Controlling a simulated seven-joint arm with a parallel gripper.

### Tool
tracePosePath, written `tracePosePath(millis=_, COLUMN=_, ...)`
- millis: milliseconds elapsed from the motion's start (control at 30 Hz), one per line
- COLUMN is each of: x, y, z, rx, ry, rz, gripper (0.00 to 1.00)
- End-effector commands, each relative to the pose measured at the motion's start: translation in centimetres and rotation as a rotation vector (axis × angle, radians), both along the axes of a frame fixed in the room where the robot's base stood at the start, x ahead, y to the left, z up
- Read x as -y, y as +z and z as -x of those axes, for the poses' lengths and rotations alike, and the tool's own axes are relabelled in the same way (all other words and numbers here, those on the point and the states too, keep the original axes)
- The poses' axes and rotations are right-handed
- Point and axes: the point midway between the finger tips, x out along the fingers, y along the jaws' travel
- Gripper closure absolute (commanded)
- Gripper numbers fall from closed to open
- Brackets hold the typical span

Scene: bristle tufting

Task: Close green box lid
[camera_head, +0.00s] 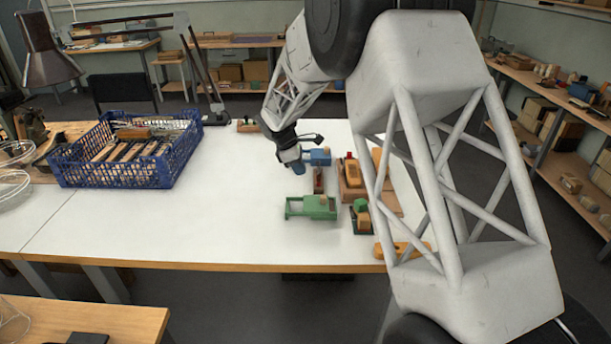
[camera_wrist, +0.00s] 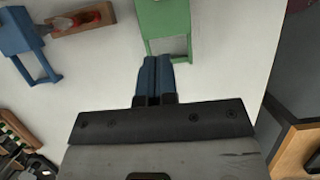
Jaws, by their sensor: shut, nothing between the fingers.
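The green box (camera_head: 318,207) stands on the white table near its front edge, with a green frame reaching out to its left and a small wooden knob on it. Part of it shows at the top of the wrist view (camera_wrist: 165,18); whether its lid is raised is not clear. My gripper (camera_head: 299,169) is low over the table, behind the green box in the head view. In the wrist view its blue fingers (camera_wrist: 155,70) are together and empty, pointing toward the green box; whether they touch it I cannot tell.
A blue box (camera_head: 317,157) and a wooden block with a red part (camera_wrist: 85,20) are close by. Right of the green box are a small green-topped item (camera_head: 360,216) and a wooden board (camera_head: 378,198). A blue crate (camera_head: 120,172) stands left; the table between is clear.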

Motion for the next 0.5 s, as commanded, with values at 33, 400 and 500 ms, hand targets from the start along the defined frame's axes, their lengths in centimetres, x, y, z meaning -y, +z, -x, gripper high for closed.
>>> tracePosePath(millis=33, x=-0.9, y=-0.1, z=0.0, rx=0.000, ry=0.003, rz=0.000, gripper=1.00)
tracePosePath(millis=400, x=-2.9, y=-0.1, z=-0.1, rx=-0.001, ry=0.000, rz=0.000, gripper=1.00)
tracePosePath(millis=500, x=-2.8, y=-0.1, z=-0.1, rx=-0.001, ry=0.000, rz=0.000, gripper=1.00)
